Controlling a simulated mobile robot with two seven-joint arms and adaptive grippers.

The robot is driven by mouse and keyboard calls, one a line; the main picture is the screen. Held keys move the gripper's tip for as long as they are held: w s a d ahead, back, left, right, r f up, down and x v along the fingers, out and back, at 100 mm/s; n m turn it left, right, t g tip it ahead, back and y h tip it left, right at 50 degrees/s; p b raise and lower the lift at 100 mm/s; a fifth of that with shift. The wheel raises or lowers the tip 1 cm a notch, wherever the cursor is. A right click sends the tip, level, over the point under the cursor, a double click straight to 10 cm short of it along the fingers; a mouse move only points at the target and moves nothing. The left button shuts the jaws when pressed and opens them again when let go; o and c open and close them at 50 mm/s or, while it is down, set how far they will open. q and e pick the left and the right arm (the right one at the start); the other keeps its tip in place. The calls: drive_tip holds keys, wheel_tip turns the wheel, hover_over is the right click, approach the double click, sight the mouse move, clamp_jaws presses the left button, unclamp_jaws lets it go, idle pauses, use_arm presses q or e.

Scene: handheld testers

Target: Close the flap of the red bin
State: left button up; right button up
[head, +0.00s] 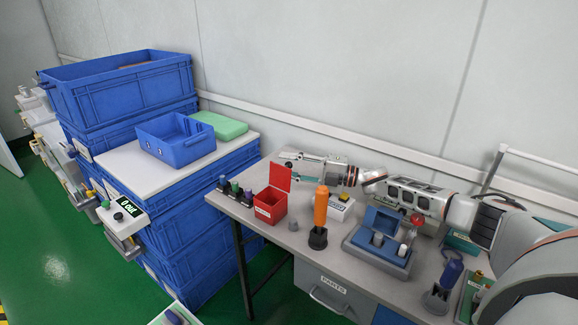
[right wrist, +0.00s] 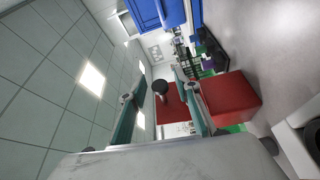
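The red bin (head: 270,206) stands near the left end of the grey table, a white label on its front. Its red flap (head: 280,176) is raised, standing nearly upright at the bin's back right side. My right gripper (head: 288,167) reaches in from the right, behind the flap. In the right wrist view its two teal fingers (right wrist: 158,95) are apart, with red of the flap (right wrist: 173,112) visible between them. The bin (right wrist: 230,98) shows at the right of that view. I cannot tell whether a finger touches the flap. My left gripper is not in view.
Several small dark testers (head: 234,190) stand left of the bin. An orange handheld tool (head: 320,207) stands upright to its right, near a white box (head: 341,206). Blue crates (head: 125,90) are stacked at left.

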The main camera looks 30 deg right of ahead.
clamp_jaws()
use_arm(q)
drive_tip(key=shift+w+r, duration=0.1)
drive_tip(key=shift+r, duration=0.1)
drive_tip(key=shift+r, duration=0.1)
